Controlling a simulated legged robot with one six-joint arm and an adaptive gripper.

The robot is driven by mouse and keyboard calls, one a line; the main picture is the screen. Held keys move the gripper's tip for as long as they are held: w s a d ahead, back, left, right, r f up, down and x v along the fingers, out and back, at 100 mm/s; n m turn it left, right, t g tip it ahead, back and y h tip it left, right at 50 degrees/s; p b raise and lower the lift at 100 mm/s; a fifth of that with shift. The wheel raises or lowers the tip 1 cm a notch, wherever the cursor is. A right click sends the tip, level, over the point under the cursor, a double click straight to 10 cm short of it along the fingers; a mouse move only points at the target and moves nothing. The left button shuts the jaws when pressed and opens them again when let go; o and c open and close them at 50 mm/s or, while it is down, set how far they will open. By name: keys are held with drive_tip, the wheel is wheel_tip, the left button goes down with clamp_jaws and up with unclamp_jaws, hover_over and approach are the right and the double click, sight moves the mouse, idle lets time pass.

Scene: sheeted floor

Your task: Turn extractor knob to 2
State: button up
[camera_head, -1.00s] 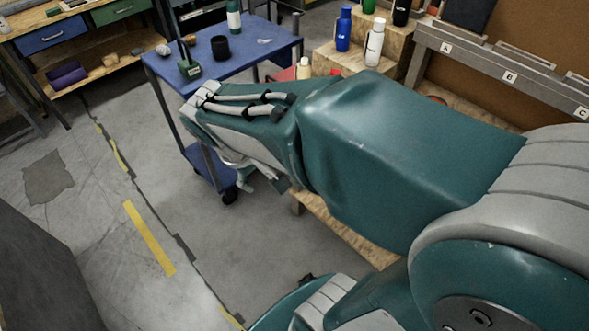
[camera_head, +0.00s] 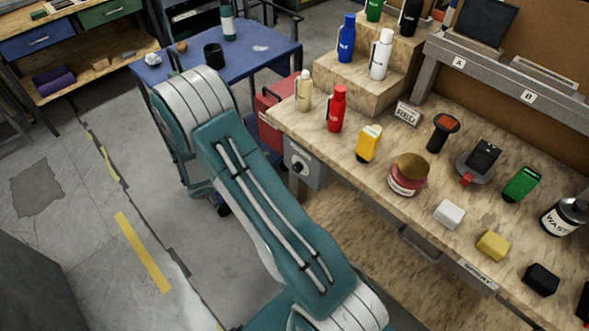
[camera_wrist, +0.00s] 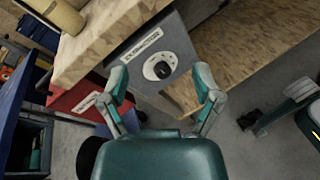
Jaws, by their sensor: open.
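The extractor knob (camera_wrist: 162,70) is a black knob on a round white dial, on the face of a grey box (camera_wrist: 178,42) under the workbench edge. A white label (camera_wrist: 141,45) sits above it in the wrist view. The knob also shows in the head view (camera_head: 298,168), just right of my arm. The dial's numbers and the knob's setting are too small to read. My gripper (camera_wrist: 160,82) is open and empty, its two teal fingers apart with the knob framed between and beyond their tips. In the head view my gripper is not clearly visible; my arm covers that area.
The workbench (camera_head: 330,150) holds a red bottle (camera_head: 337,108), a cream bottle (camera_head: 304,90), a yellow container (camera_head: 369,143) and several other items. A red box (camera_head: 272,115) stands beside the grey box. A blue cart (camera_head: 262,55) is behind my arm. Floor at left is open.

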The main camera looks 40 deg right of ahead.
sight(295, 169)
wheel_tip(295, 169, down, 13)
drive_tip(key=w+n+t+h, duration=0.1)
drive_tip(key=n+t+h, duration=0.25)
drive_tip(key=n, duration=0.25)
drive_tip(key=shift+t+y, duration=0.25)
drive_tip(key=shift+t, duration=0.2)
drive_tip(key=d, duration=0.7)
drive_tip(key=w+d, duration=0.1)
drive_tip(key=d, duration=0.3)
drive_tip(key=shift+w+d, duration=0.1)
drive_tip(key=shift+d, duration=0.1)
drive_tip(key=shift+r, duration=0.1)
clamp_jaws()
